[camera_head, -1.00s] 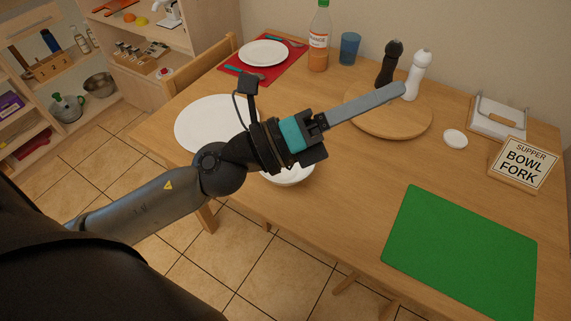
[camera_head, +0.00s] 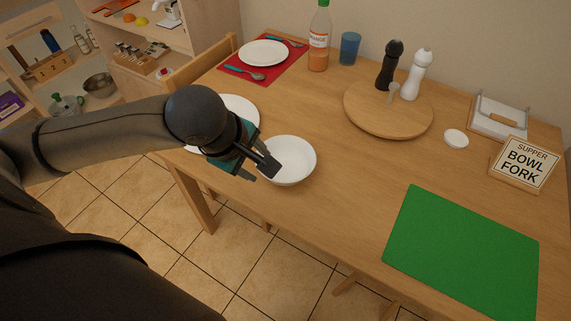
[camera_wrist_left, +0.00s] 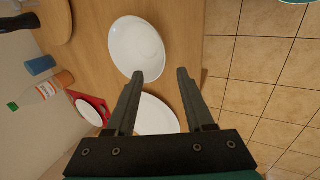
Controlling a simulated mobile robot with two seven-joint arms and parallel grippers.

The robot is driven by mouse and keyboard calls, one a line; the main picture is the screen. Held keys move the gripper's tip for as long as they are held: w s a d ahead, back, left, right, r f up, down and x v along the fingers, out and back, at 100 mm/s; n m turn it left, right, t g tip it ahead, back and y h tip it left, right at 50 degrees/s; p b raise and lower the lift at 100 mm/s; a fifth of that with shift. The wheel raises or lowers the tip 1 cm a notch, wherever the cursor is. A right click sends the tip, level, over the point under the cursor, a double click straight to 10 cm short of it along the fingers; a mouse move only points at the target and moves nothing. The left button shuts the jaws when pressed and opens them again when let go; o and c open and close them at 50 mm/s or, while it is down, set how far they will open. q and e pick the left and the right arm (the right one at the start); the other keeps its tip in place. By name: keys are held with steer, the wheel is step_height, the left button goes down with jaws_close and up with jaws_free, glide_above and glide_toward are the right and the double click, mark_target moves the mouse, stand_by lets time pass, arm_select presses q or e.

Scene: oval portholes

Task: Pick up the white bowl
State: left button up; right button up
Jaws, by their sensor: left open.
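The white bowl (camera_head: 290,162) stands upright and empty at the near edge of the wooden table, right of the white plate (camera_head: 238,108). My left gripper (camera_head: 270,170) is at the bowl's left side, and its fingers look foreshortened in the head view. In the left wrist view the bowl (camera_wrist_left: 137,45) lies beyond the fingertips, and the open, empty fingers (camera_wrist_left: 160,74) point towards it. One fingertip overlaps the bowl's rim in that view; I cannot tell whether they touch. The plate shows between the fingers (camera_wrist_left: 156,115). My right gripper is not in view.
A green mat (camera_head: 460,255), a "SUPPER BOWL FORK" sign (camera_head: 526,165) and a small white dish (camera_head: 456,138) are at the right. The table right of the bowl is clear.

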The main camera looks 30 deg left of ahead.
arm_select(q)
steer(key=b+x, duration=0.1)
steer(key=x, duration=0.7)
steer(key=shift+w+f, duration=0.1)
steer(key=shift+f, duration=0.3)
steer(key=x, duration=0.1)
steer(key=b+x, duration=0.1)
steer(key=x, duration=0.1)
steer(key=shift+a+f, duration=0.25)
steer(key=shift+w+f, duration=0.2)
steer(key=shift+f, duration=0.15)
steer(key=shift+w+f+b, duration=0.1)
steer(key=shift+f+b, duration=0.05)
steer(key=shift+b, duration=0.15)
steer(key=c, duration=0.5)
jaws_close()
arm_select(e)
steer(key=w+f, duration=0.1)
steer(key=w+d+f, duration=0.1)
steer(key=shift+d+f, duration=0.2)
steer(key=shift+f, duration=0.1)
